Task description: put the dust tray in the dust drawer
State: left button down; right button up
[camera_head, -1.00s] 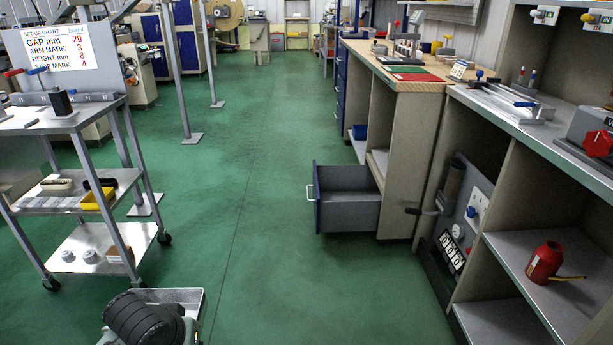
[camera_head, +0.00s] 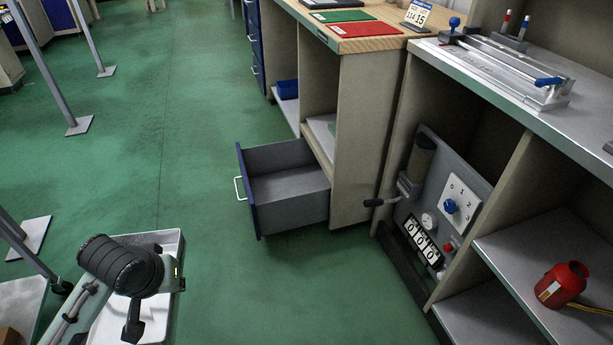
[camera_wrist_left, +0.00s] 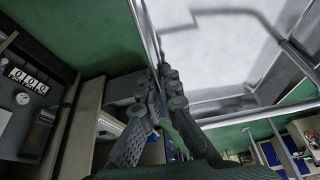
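The dust tray (camera_head: 168,245) is a pale, shallow metal tray at the lower left of the head view, partly hidden by my left arm. Its inside (camera_wrist_left: 225,50) fills the top of the left wrist view and looks empty, with soft shadows. My left gripper (camera_head: 179,277) is at the tray's right edge. In the left wrist view its fingers (camera_wrist_left: 163,80) lie on either side of the tray wall and look shut on it. The dust drawer (camera_head: 290,200) is pulled out, grey inside with a blue front, and looks empty. It stands right of and beyond the tray. My right gripper is not in view.
The drawer sticks out from a beige cabinet (camera_head: 365,140) with a wooden top. A crank handle (camera_head: 374,202) juts out beside it. A control panel (camera_head: 435,210) and a red can (camera_head: 562,284) are to the right. A trolley's edge (camera_head: 22,300) is at lower left. Green floor separates tray and drawer.

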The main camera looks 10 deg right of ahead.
aim_at(300, 193)
jog(key=i+z, duration=0.25)
jog(key=i, duration=0.45)
jog(key=i+z, duration=0.3)
jog(key=i, duration=0.4)
